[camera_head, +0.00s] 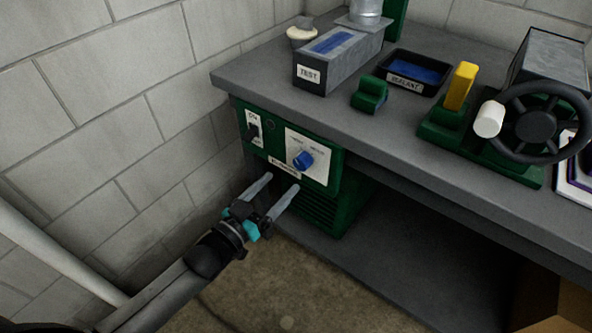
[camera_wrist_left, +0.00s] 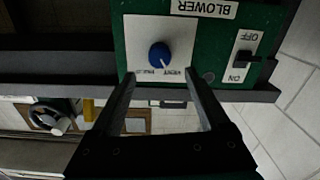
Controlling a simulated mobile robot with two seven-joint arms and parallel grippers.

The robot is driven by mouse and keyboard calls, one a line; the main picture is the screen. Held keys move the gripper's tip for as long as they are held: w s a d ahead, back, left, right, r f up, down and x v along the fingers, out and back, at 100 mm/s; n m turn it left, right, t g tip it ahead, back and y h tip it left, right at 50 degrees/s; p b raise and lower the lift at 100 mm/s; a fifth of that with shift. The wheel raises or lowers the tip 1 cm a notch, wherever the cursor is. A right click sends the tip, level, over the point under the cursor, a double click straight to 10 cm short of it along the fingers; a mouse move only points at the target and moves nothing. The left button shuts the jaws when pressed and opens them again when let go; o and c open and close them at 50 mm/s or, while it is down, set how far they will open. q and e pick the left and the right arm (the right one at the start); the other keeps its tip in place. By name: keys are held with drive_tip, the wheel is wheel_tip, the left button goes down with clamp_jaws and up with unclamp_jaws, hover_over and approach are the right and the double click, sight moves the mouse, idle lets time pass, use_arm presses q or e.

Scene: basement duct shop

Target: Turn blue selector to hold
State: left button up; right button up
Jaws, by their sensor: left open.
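The blue selector (camera_head: 303,160) is a round knob on a white plate on the front of the green blower box (camera_head: 337,195) under the bench. In the left wrist view, which shows the panel upside down, the selector (camera_wrist_left: 159,55) appears beyond and roughly between the fingertips. Small labels beside it are too small to read surely. My left gripper (camera_head: 283,181) is open and empty, its fingers pointing at the panel just below and left of the knob, seemingly apart from it. My right gripper is not in view.
An ON/OFF switch (camera_head: 254,130) sits left of the selector plate. The bench top (camera_head: 270,65) overhangs the panel and carries a TEST box (camera_head: 325,72), a sealant tray (camera_head: 415,85) and a black handwheel (camera_head: 537,123). A block wall (camera_head: 120,120) is close on the left.

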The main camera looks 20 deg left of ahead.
sight(299, 165)
use_arm(q)
drive_tip(key=b+x, duration=0.1)
drive_tip(key=x, duration=0.4)
drive_tip(key=shift+w+d+f+b, duration=0.1)
drive_tip(key=shift+w+d+b, duration=0.05)
drive_tip(key=shift+w+b, duration=0.15)
drive_tip(key=shift+x, duration=0.85)
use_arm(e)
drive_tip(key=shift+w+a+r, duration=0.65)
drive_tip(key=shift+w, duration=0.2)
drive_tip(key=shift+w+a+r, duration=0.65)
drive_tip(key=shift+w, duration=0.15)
use_arm(q)
clamp_jaws()
